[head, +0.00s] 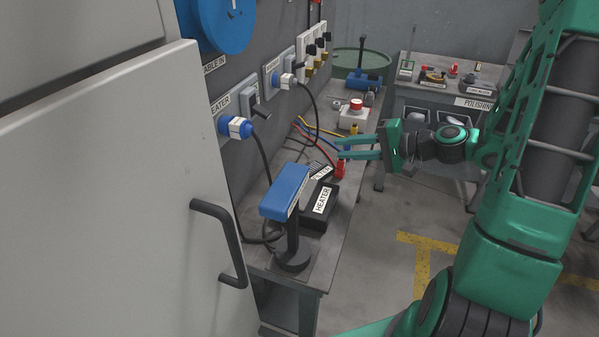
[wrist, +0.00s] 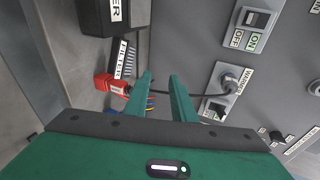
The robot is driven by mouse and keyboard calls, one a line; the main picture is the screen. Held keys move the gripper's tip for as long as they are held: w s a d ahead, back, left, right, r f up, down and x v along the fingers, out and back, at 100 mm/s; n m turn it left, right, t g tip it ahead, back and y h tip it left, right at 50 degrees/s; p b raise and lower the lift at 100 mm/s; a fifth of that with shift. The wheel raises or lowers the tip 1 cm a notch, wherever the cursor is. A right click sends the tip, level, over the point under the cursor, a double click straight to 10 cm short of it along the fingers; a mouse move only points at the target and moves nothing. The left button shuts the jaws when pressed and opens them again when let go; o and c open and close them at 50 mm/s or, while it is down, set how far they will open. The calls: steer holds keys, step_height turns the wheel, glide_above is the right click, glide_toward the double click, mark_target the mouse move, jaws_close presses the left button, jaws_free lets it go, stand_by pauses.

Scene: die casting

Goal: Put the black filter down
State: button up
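The black filter (head: 318,168), a dark finned piece with a white FILTER label, lies on the bench just behind the black heater box (head: 316,206). In the wrist view the filter (wrist: 126,62) shows left of my fingers, close to the wall panel. My gripper (head: 341,147) is above the bench, a little beyond and to the right of the filter. Its two green fingers are apart with nothing between them, as the wrist view also shows (wrist: 164,82). The gripper and filter appear apart.
A red connector (head: 340,169) sits beside the filter, with cables behind it. A blue-topped stand (head: 285,191) is at the near end of the bench (head: 325,248). A red-button box (head: 354,115) stands farther back. A large grey door (head: 110,200) fills the left.

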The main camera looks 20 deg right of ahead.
steer(key=s+d+f+n+g+h, duration=0.1)
steer(key=s+f+n+g+h, duration=0.15)
steer(key=s, duration=0.35)
steer(key=s+f+n+g+h, duration=0.1)
steer(key=s+n+g+h, duration=0.15)
steer(key=s, duration=0.25)
steer(key=s+d+r+m+g+h, duration=0.1)
steer(key=s+d+r+g+h, duration=0.1)
steer(key=s, duration=0.8)
steer(key=s+d+r+m+g+h, duration=0.1)
steer(key=s+d+r, duration=0.4)
steer(key=s, duration=0.5)
steer(key=shift+s+d+r+m+g+h, duration=0.15)
steer(key=shift+d+m+g+h, duration=0.15)
steer(key=shift+d+g+h, duration=0.45)
steer(key=shift+a, duration=0.15)
